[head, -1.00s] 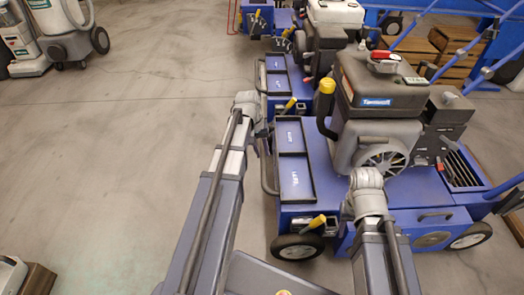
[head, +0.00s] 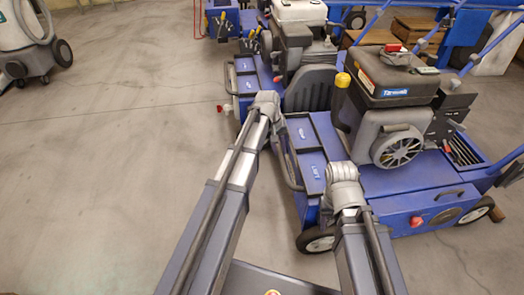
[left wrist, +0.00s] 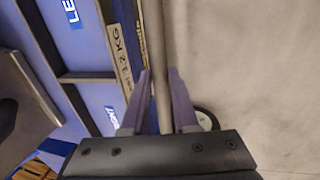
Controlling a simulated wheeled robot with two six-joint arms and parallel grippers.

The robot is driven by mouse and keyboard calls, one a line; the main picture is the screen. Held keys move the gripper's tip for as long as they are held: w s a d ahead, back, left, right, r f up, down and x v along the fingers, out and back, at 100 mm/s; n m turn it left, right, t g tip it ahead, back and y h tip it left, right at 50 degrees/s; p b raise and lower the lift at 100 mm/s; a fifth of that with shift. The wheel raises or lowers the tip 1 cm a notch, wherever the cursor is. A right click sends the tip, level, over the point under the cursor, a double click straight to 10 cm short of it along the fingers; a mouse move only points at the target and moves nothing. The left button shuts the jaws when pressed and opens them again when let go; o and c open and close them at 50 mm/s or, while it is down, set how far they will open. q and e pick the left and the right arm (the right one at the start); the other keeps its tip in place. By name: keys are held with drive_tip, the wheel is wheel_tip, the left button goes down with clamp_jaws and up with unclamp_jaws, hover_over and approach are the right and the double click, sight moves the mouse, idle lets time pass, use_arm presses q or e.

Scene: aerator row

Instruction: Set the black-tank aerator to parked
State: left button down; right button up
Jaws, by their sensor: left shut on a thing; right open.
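The black-tank aerator (head: 420,178) is the nearest blue machine in the head view, with a black tank (head: 392,78) on its engine. A grey bar (head: 289,168) runs along its left end beside a tray. In the left wrist view my left gripper (left wrist: 160,72) has its fingers shut on this bar (left wrist: 152,25). In the head view the left fingers are hidden behind the wrist. My right gripper (head: 347,205) is over the machine's near left corner; its fingers are hidden by the arm. A red knob (head: 417,221) shows on the near side; a yellow-topped lever (head: 343,80) stands by the engine.
A white-tank aerator (head: 300,12) stands just behind, with another blue machine beyond it. A grey floor cleaner (head: 30,42) is at the upper left. Wooden crates (head: 412,30) are at the back right. The floor (head: 110,170) to the left is clear.

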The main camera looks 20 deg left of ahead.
use_arm(q)
drive_tip(key=shift+w+d, duration=0.45)
drive_tip(key=shift+d, duration=0.45)
drive_tip(key=shift+w+d, duration=0.45)
drive_tip(key=shift+d, duration=0.4)
drive_tip(key=c, duration=0.7)
unclamp_jaws()
drive_tip(key=shift+s+a, duration=0.1)
drive_tip(key=shift+a, duration=0.1)
drive_tip(key=shift+r, duration=0.1)
drive_tip(key=p+v, duration=0.7)
drive_tip(key=shift+r+p, duration=0.35)
